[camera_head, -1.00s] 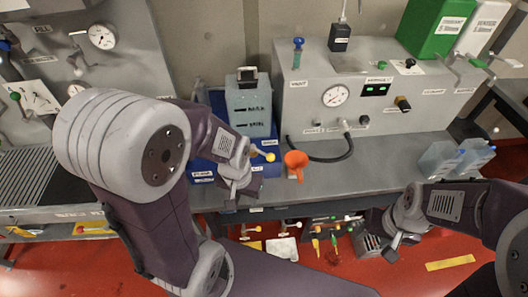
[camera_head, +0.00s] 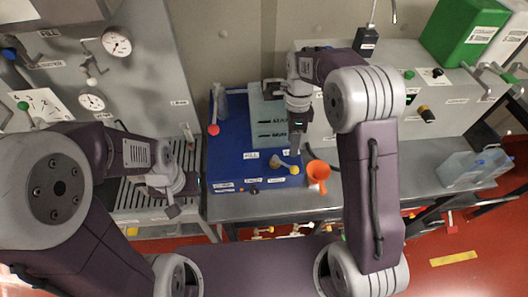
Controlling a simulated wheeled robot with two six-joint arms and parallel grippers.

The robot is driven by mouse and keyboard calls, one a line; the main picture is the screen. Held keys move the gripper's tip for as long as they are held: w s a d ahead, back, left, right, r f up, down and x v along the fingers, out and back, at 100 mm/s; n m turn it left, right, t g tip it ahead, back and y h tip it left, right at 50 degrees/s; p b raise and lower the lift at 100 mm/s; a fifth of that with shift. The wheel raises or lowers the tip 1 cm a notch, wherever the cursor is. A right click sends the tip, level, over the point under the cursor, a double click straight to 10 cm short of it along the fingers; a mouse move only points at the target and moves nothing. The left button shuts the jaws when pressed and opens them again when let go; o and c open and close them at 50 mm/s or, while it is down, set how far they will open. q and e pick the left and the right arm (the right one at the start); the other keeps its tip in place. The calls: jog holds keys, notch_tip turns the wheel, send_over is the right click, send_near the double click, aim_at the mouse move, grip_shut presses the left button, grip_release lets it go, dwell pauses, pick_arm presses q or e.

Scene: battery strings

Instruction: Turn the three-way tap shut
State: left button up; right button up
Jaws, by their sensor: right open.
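A tap lever with a yellow knob (camera_head: 294,169) sits on the blue unit (camera_head: 228,150), with small white labels around it; I take it as the three-way tap. The lever slants down to the right. My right gripper (camera_head: 296,148) is open and points down just above and beside the lever, in front of the grey tank (camera_head: 264,130). I cannot tell whether it touches the lever. My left gripper (camera_head: 182,204) is left of the blue unit, away from the tap, near the slatted bench; its jaws are too unclear to judge.
A red-knobbed lever (camera_head: 213,129) is at the blue unit's left. Clear containers (camera_head: 470,168) stand far right. A gauge panel (camera_head: 150,60) rises at left.

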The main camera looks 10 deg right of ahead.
aim_at(295, 167)
jog(key=shift+s+d+f, duration=0.2)
jog(key=shift+s+d, duration=0.3)
jog(key=shift+s, duration=0.15)
jog(key=shift+s+d+f, duration=0.2)
jog(key=shift+s+d, duration=0.3)
jog(key=shift+s, duration=0.1)
jog(key=f, duration=0.2)
jog(key=f+p, duration=0.1)
jog(key=f, duration=0.2)
jog(key=a+f, duration=0.1)
jog(key=f, duration=0.1)
jog(key=shift+s+f+p, duration=0.25)
jog(key=shift+p, duration=0.1)
jog(key=shift+s+d+f, duration=0.25)
jog(key=shift+s+f, duration=0.05)
jog(key=shift+f, duration=0.1)
pick_arm(q)
jog(key=r, duration=0.1)
jog(key=s+d+r, duration=0.1)
jog(key=shift+s+d+r, duration=0.1)
jog(key=shift+d+r, duration=0.2)
pick_arm(e)
jog(key=shift+a, duration=0.1)
jog(key=shift+w+a, duration=0.1)
jog(key=shift+w, duration=0.05)
jog(key=c, duration=0.4)
grip_shut()
pick_arm(q)
jog(key=shift+a, duration=0.1)
